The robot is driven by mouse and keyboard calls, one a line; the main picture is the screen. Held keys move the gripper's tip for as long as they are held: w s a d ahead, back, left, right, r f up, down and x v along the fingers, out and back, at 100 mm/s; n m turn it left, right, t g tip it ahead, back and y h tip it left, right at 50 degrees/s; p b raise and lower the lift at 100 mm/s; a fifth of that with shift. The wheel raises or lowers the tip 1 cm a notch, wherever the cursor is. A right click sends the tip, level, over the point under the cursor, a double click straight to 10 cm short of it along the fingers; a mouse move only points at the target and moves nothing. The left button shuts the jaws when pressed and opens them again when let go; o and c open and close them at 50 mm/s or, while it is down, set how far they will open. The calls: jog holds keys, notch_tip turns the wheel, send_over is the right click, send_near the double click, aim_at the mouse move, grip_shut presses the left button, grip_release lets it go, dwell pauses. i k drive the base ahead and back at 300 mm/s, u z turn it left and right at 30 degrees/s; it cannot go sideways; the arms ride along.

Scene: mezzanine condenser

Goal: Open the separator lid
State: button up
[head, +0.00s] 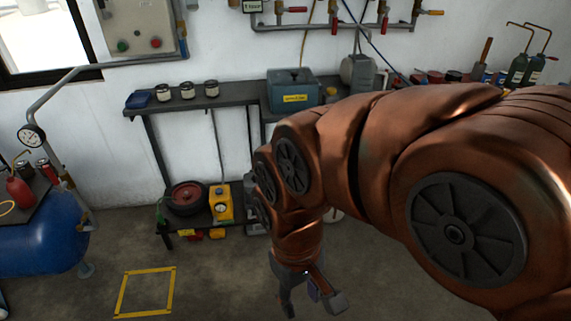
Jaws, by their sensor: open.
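A teal box (292,86) with a grey-looking top and a small yellow label stands on the dark bench against the wall. It may be the separator, but I cannot read the label. Its top looks closed. My gripper (311,299) hangs low in front of the bench, over the floor. It is open, with its fingers apart and nothing seen between them. It is well below the teal box and apart from it.
Several small tins (188,90) and a blue item (138,99) stand on the left of the bench. A yellow case (221,203) and a hose reel (186,198) sit on the low shelf. A blue tank (40,243) is at left. The floor around the yellow square (122,291) is clear.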

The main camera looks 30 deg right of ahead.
aim_at(249, 181)
jog(key=z, duration=0.15)
jog(key=i, duration=1.25)
jog(key=u, duration=0.65)
